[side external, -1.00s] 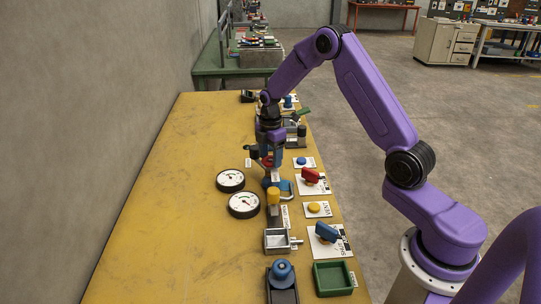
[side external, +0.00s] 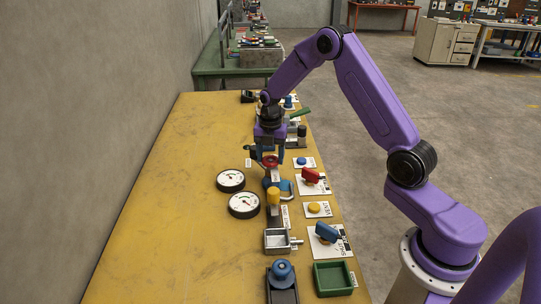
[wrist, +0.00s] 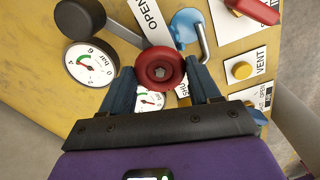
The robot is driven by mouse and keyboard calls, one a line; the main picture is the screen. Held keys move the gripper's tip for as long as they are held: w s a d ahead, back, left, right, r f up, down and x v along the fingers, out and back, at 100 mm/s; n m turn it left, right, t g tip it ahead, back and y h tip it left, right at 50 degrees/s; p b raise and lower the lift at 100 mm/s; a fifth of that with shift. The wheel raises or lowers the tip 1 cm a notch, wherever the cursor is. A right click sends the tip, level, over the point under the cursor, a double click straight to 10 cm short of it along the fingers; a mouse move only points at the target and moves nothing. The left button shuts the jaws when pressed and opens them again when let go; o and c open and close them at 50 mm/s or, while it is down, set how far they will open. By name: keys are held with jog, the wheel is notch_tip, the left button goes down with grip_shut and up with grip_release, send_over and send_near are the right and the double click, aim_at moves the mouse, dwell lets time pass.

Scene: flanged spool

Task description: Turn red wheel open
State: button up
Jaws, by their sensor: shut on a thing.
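The red wheel (wrist: 160,71) is a round knob with a small star-shaped hub. In the wrist view it sits between the two blue fingers of my gripper (wrist: 160,78). In the side view the red wheel (side external: 270,160) shows low between the fingertips. My gripper (side external: 269,160) points down and is shut on the wheel's rim from two sides. A white label reading OPEN (wrist: 153,24) lies beside the wheel in the wrist view. The wheel's underside and mount are mostly hidden.
Two white dial gauges (side external: 230,180) stand left of the wheel. A blue part (wrist: 186,27) with a metal lever is close by. The table's left side is clear.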

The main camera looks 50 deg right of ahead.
aim_at(270, 159)
dwell(0.5)
jog(key=o, duration=1.1)
jog(key=shift+c, duration=0.2)
notch_tip(270, 159, up, 18)
jog(key=shift+f, duration=0.25)
jog(key=s+a+m, duration=0.5)
jog(key=s+a, duration=1)
jog(key=a, duration=0.1)
jog(key=s+f+m, duration=0.1)
jog(key=s+m, duration=0.2)
jog(key=s, duration=0.8)
jog(key=s+f+m, duration=0.2)
jog(key=s+m, duration=0.1)
jog(key=s, duration=0.8)
jog(key=shift+s+d+f, duration=0.25)
jog(key=shift+d, duration=0.1)
